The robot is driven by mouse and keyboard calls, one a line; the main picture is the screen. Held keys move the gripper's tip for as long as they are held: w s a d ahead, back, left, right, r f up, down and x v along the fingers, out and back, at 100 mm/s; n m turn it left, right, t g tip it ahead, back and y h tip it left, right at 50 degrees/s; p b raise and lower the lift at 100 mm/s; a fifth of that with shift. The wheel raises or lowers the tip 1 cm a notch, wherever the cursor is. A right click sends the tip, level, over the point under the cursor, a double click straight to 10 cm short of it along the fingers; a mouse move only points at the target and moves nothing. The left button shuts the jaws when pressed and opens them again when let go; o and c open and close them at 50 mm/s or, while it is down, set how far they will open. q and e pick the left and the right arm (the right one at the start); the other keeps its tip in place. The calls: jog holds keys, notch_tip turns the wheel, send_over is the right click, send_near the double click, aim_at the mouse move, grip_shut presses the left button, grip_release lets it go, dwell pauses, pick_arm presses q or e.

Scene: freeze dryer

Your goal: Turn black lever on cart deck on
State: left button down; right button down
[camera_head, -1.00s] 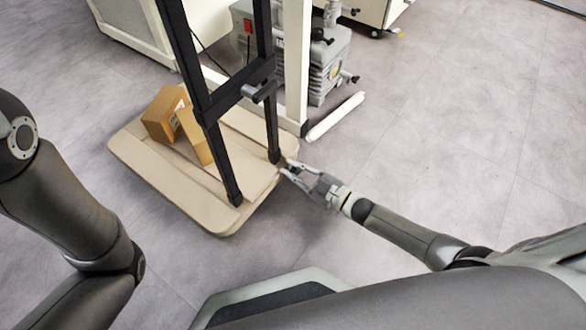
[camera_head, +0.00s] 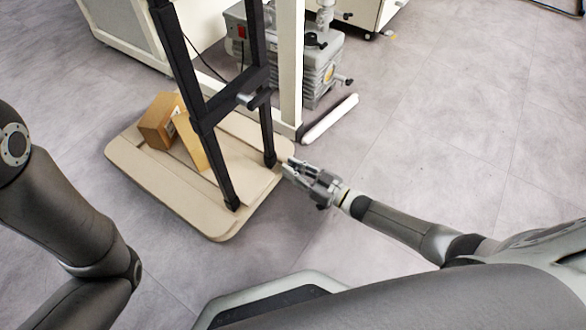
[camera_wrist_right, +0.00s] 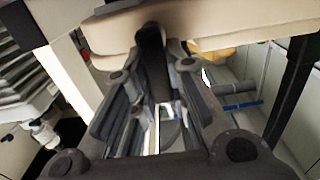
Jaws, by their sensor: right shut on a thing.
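The cart deck (camera_head: 145,180) is a low beige platform left of centre in the head view, with a black upright handle frame (camera_head: 215,160) on it. My right gripper (camera_head: 288,167) is at the deck's right edge, beside the foot of the frame. In the right wrist view, a black lever (camera_wrist_right: 152,48) at the beige deck edge (camera_wrist_right: 110,32) sits between the fingertips, and the gripper is shut on it. In the head view the lever is hidden or too small to tell. My left arm shows at the left, but its gripper is out of view.
A cardboard box (camera_head: 158,122) and a flatter brown piece (camera_head: 190,142) are on the deck. Behind the cart stand a white frame post (camera_head: 290,70) and a grey pump (camera_head: 320,70). A white bar (camera_head: 328,118) lies on the floor. The floor at right is clear.

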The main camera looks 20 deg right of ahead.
dwell(0.3)
jog(key=c, duration=1.4)
grip_release()
jog(key=v, duration=1.2)
